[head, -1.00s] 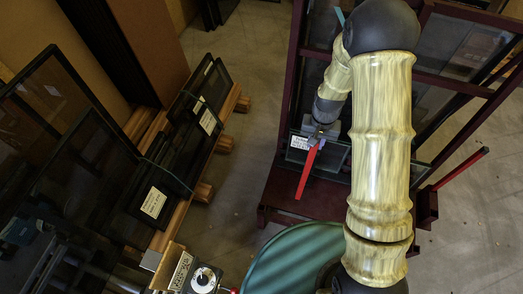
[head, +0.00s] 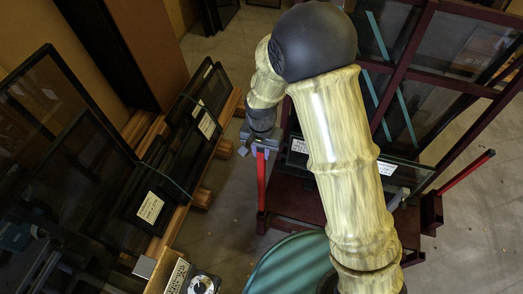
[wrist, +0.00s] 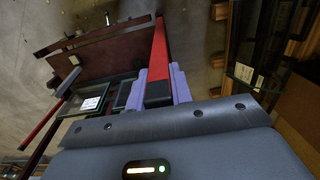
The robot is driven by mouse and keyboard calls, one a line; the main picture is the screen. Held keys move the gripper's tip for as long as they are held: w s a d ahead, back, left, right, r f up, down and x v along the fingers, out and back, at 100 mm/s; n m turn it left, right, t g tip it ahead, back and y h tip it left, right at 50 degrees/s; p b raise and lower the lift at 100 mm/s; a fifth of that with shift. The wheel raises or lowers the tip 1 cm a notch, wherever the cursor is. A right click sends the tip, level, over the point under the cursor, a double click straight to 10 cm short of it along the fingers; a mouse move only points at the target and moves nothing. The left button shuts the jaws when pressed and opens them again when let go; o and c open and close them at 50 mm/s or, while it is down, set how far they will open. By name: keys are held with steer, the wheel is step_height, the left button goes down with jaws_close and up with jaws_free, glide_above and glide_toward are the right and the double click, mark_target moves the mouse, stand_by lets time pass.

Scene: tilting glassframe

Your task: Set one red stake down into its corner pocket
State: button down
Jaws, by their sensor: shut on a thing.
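My gripper (head: 262,146) is shut on a red stake (head: 261,190), which hangs almost straight down beside the front left corner of the dark red rack (head: 300,204). In the wrist view the two lilac fingers (wrist: 159,88) clasp the stake (wrist: 160,50), and its far end points toward the end of a dark red bar of the rack. I cannot tell whether the stake's lower end touches a pocket; the left pocket is not clearly seen. A second red stake (head: 466,171) leans outward from the dark red pocket (head: 431,212) at the rack's right corner.
Glass panes with white labels (head: 388,168) stand on the rack, partly behind my arm. Dark framed panes (head: 152,207) lean on wooden beams at left. A green round surface (head: 290,264) is in the foreground. Bare floor lies between rack and beams.

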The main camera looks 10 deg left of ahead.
steer(key=shift+s, duration=0.1)
steer(key=b, duration=0.2)
glide_above(261, 170)
steer(key=w, duration=0.1)
steer(key=shift+f, duration=2.2)
steer(key=shift+f+b, duration=1.95)
steer(key=shift+f, duration=1.45)
stand_by(1.9)
